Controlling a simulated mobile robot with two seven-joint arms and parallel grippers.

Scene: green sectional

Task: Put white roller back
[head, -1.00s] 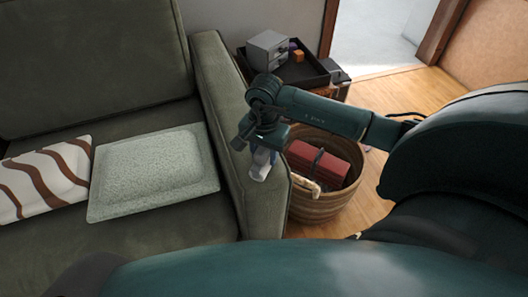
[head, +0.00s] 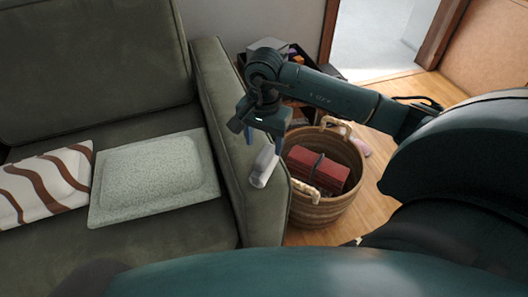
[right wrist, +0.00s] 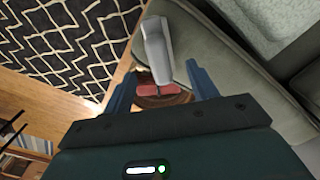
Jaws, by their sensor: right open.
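The white roller (head: 263,166) lies on the front part of the green sofa's armrest (head: 222,110), near its outer edge. My right gripper (head: 264,138) is just above it, pointing down, open, with its blue fingers apart and empty. In the right wrist view the roller (right wrist: 157,50) shows ahead of the gap between the two fingers (right wrist: 162,88), apart from both. My left gripper is not in view.
A woven basket (head: 322,207) with a red bundle (head: 318,170) inside stands beside the armrest. A light green cushion (head: 155,178) and a striped cushion (head: 45,185) lie on the seat. A dark tray is partly hidden behind my arm.

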